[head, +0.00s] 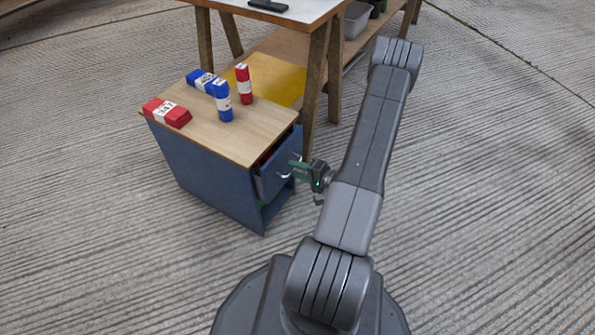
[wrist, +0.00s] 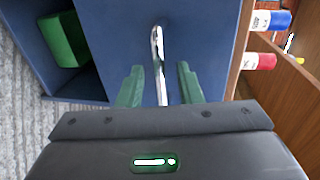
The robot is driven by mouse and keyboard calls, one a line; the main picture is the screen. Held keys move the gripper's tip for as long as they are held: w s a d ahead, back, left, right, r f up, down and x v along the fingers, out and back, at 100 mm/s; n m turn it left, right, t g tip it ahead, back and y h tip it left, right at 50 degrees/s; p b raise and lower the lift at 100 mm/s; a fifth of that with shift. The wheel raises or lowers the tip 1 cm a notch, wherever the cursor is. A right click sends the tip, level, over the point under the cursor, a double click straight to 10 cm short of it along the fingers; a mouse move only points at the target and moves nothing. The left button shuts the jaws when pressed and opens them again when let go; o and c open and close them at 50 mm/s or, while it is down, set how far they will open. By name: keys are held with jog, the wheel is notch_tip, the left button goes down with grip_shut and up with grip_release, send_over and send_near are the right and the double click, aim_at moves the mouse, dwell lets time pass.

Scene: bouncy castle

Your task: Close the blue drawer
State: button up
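The blue drawer (head: 272,180) sits in a blue cabinet (head: 205,175) with a wooden top. It stands partly pulled out, and something red shows in its gap. In the wrist view the blue drawer front (wrist: 115,35) fills the middle, with a silver bar handle (wrist: 157,45) on it. My gripper (head: 300,171) is in front of the drawer front at the handle. In the wrist view its green fingers (wrist: 160,75) are apart, one on each side of the handle, with gaps visible. I cannot tell whether the fingertips touch the front.
Red and blue labelled rolls (head: 222,100) stand and lie on the cabinet top. A green block (wrist: 63,38) lies in an open compartment beside the drawer. A wooden trestle table (head: 318,60) stands behind. The concrete floor at right is clear.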

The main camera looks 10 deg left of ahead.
aim_at(285, 164)
grip_shut()
jog(key=shift+w+a, duration=0.1)
jog(key=shift+a, duration=0.05)
jog(key=x, duration=0.1)
jog(key=b+x, duration=0.1)
jog(key=x, duration=0.1)
jog(key=shift+w+a+r+b, duration=0.1)
jog(key=shift+a+r+b, duration=0.15)
jog(key=shift+a+b, duration=0.1)
jog(key=shift+w+r, duration=0.1)
